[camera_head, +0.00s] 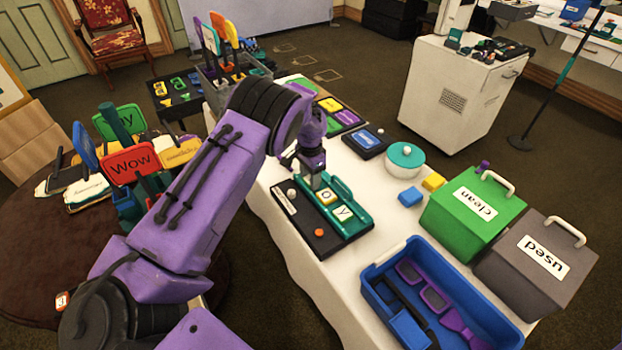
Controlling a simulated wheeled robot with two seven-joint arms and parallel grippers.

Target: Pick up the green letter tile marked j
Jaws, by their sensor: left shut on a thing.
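My left gripper (316,180) points down over the far end of a green rack (358,222) on the white-covered table. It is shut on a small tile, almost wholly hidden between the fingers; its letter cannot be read. Beside it in the rack are a pale tile marked o (327,197) and a pale tile marked y (344,213). I cannot tell if the held tile still touches the rack. My right gripper is not in view.
A black board (298,217) with an orange button lies left of the rack.

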